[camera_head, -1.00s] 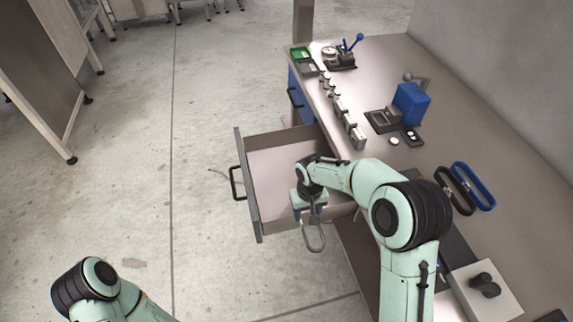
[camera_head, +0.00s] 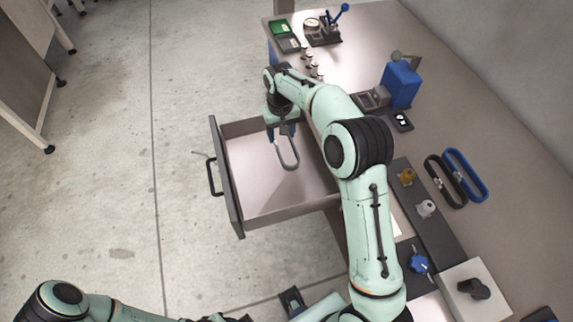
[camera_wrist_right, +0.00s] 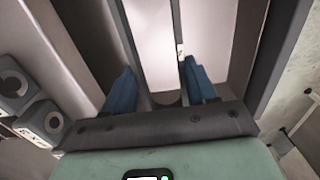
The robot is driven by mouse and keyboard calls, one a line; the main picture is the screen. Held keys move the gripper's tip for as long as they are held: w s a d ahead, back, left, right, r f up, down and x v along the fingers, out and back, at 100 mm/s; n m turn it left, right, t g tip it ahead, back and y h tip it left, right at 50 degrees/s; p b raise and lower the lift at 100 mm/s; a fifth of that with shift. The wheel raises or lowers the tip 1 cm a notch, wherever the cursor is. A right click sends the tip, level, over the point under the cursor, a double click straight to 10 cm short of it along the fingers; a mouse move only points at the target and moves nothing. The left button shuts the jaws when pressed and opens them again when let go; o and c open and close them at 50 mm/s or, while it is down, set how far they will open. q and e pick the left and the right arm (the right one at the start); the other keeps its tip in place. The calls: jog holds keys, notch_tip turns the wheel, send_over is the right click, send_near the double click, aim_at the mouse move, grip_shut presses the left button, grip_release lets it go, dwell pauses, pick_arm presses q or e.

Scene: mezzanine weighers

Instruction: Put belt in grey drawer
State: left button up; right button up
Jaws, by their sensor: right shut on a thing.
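The grey belt (camera_head: 291,163) is a narrow loop hanging from my right gripper (camera_head: 282,133). The right gripper points down and is shut on the belt's upper part. The open grey drawer (camera_head: 230,180) sticks out from the left side of the workbench. In the head view, the belt hangs over the drawer's inside; I cannot tell its exact height above the floor of the drawer. In the right wrist view, the blue fingers (camera_wrist_right: 160,85) have the belt between them, with the pale drawer inside beyond.
A black belt (camera_head: 432,167) and a blue belt (camera_head: 478,185) lie on the workbench (camera_head: 500,215). A blue block (camera_head: 403,85), small metal parts and a dial gauge stand on the top. A dark tray (camera_head: 440,235) with knobs lies nearer. The drawer looks empty.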

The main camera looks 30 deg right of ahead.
aim_at(282, 170)
notch_tip(282, 170, down, 18)
jog(key=shift+f+b, duration=0.1)
jog(key=shift+b, duration=0.25)
jog(key=shift+f, duration=0.1)
jog(key=o, duration=1.1)
jog(key=shift+c, duration=0.2)
notch_tip(282, 170, up, 12)
jog(key=shift+s+a, duration=0.1)
